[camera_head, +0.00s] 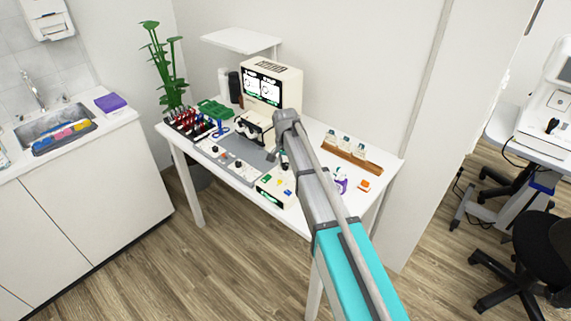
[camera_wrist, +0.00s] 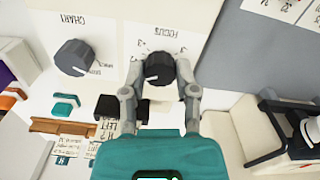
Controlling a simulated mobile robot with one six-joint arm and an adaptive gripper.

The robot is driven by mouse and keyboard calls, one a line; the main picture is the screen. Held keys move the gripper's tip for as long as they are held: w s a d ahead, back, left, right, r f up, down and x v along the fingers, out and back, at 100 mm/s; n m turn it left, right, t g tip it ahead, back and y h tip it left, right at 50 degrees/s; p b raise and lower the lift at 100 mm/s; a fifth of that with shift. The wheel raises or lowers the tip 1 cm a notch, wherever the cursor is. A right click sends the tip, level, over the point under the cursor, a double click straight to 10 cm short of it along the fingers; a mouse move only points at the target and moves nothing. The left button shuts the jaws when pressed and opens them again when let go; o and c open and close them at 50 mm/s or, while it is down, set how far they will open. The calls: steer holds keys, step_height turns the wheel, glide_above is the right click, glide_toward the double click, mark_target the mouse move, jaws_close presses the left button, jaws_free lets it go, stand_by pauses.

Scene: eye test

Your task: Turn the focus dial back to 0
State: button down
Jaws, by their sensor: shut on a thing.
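The focus dial (camera_wrist: 158,68) is a dark ribbed knob on a white panel (camera_wrist: 113,40) marked FOCUS. The panel's printing appears upside down in the wrist view. My gripper (camera_wrist: 160,74) has one finger on each side of the knob and is shut on it. Marks reading 3 show near the dial on both sides. I cannot tell which mark the dial points to. A second dark dial (camera_wrist: 74,57), marked CHART, stands apart to the left. In the head view my arm hides the gripper's grip.
A white table (camera_head: 385,158) holds a cream screen unit (camera_head: 288,76), a grey mat (camera_head: 258,157), a rack of red-topped items (camera_head: 190,124) and a wooden card holder (camera_head: 352,157). In the wrist view, a dark-and-white device (camera_wrist: 292,125) stands right of my gripper.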

steer(key=shift+n, duration=0.5)
steer(key=n, duration=1.2)
steer(key=shift+n, duration=0.3)
steer(key=shift+c, duration=1.9)
jaws_free()
steer(key=shift+m, duration=0.5)
